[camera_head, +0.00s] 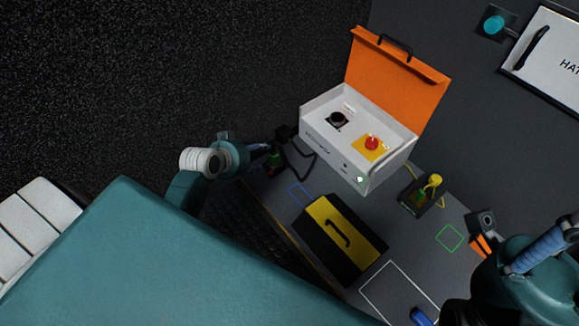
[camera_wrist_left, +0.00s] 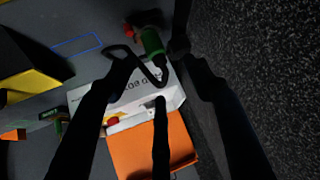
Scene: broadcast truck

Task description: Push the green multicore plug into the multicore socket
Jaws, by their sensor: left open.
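The green multicore plug (camera_head: 273,160) stands at the desk's left edge in the head view, left of the white box. My left gripper (camera_head: 287,147) is open at the plug. In the left wrist view the green plug (camera_wrist_left: 152,42) shows between the spread fingertips (camera_wrist_left: 150,55), with no clear grip on it. The white box (camera_head: 345,155) has its orange lid (camera_head: 392,85) raised. A round black opening (camera_head: 337,119), possibly the multicore socket, is in its top panel. My right arm (camera_head: 530,270) is at lower right; its fingertips are not clear.
A red button (camera_head: 372,143) sits on a yellow plate in the box. A black and yellow case (camera_head: 340,237) lies in front. A yellow-topped plug (camera_head: 433,182) stands right of the box. An orange and grey item (camera_head: 482,222) is near my right arm. Desk outlines mark bare areas.

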